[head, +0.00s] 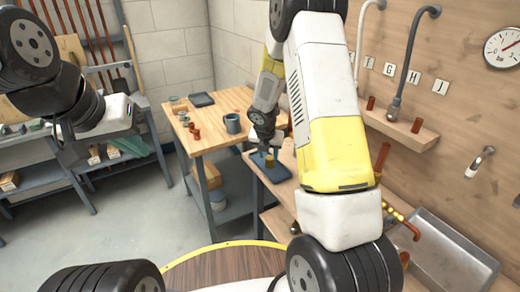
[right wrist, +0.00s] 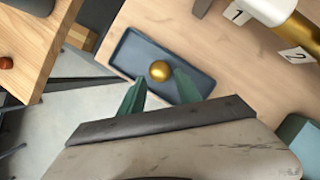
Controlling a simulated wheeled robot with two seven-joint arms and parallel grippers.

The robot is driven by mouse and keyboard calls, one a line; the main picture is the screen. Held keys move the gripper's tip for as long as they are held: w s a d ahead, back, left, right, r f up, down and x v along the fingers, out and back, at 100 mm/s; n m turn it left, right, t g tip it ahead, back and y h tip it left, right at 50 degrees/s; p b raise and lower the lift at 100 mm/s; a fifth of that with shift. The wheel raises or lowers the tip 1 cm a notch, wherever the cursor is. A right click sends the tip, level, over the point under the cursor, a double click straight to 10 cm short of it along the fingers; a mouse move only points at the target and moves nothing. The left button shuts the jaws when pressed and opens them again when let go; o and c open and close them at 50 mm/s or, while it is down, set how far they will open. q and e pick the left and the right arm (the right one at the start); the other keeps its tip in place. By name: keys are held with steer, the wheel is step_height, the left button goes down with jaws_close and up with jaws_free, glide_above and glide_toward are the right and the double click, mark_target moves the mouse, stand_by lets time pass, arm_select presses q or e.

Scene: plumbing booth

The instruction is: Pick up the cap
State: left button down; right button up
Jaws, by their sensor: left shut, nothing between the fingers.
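The brass cap (right wrist: 160,71), a small round golden piece, sits in a shallow blue-grey tray (right wrist: 130,56). In the head view the cap (head: 269,160) shows below my right gripper (head: 264,149), in the tray (head: 272,174). In the right wrist view the two green fingers of my right gripper (right wrist: 162,88) stand apart, with the cap seen between and just beyond their tips. I cannot tell whether they touch it.
A metal sink (head: 445,255) and wall pipes stand to the right. In the right wrist view, number cards (right wrist: 296,54) and a white-and-brass part (right wrist: 275,12) lie beyond the tray.

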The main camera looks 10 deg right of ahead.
mark_target(269, 158)
steer(key=x, duration=0.4)
steer(key=shift+w+f, duration=0.15)
steer(key=shift+f, duration=0.1)
steer(key=shift+c, duration=0.2)
jaws_close()
steer(key=shift+r, duration=0.15)
